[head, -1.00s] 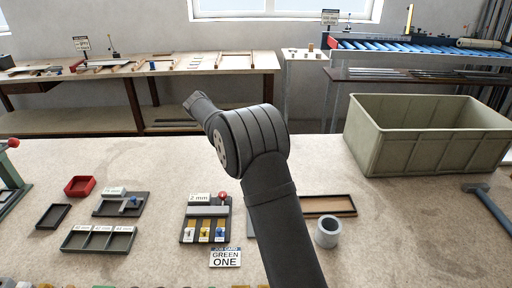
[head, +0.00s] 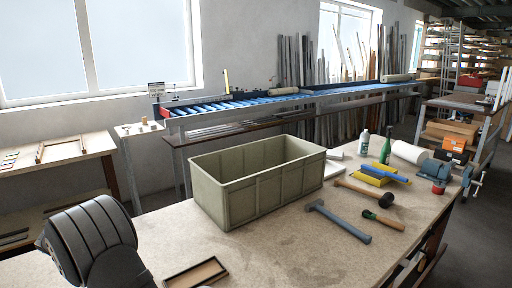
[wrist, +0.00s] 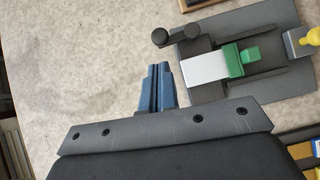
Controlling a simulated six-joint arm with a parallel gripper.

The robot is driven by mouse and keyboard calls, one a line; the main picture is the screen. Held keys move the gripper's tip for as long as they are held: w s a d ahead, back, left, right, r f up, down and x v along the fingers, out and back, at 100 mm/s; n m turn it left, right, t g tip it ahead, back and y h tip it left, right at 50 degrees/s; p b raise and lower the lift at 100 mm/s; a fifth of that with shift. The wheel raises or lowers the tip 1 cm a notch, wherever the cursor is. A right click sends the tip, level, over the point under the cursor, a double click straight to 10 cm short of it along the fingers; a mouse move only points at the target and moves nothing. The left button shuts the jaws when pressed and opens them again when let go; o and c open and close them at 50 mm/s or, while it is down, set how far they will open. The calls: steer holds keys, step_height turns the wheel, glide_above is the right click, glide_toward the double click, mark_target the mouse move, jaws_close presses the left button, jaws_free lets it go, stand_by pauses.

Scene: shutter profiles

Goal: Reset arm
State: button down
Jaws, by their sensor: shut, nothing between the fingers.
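My gripper (wrist: 158,68) shows in the wrist view with its two blue fingers together and nothing between them. It is over the bare speckled bench top (wrist: 70,50), to the left of a dark fixture plate (wrist: 275,30). On that plate are a light grey block (wrist: 205,69), a green piece (wrist: 236,58) and black knobs (wrist: 161,37). The fingers appear apart from the fixture; their height above the bench is unclear. In the head view only a dark rounded part of my arm shows at lower left, and the gripper is out of sight.
A large olive bin (head: 222,200) stands on the bench, with a shallow wooden-rimmed tray (head: 195,273) before it. A hammer (head: 340,222), a mallet (head: 365,194), bottles (head: 386,150) and a blue vise (head: 436,171) lie to the right. A blue roller conveyor (head: 240,103) runs behind.

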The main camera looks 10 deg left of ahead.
steer(key=n, duration=0.1)
steer(key=d+n+t+y, duration=0.1)
steer(key=n+y, duration=0.1)
steer(key=n, duration=0.1)
steer(key=shift+s+d+t, duration=0.25)
steer(key=shift+s+t, duration=0.15)
steer(key=n+y, duration=0.1)
steer(key=s+d+n, duration=0.1)
steer(key=shift+s+n+t+y, duration=0.15)
steer(key=shift+n+t+y, duration=0.15)
steer(key=shift+n+y, duration=0.1)
steer(key=shift+s+d+f+n+y, duration=0.1)
steer(key=shift+s+d+n+y, duration=0.15)
steer(key=shift+s+n+y, duration=0.3)
steer(key=shift+s+d+f+n+y, duration=0.1)
steer(key=shift+s+d+n+y, duration=0.2)
steer(key=shift+n, duration=0.35)
steer(key=shift+s+d+n+y, duration=0.3)
steer(key=shift+n+y, duration=0.35)
steer(key=shift+n, duration=0.35)
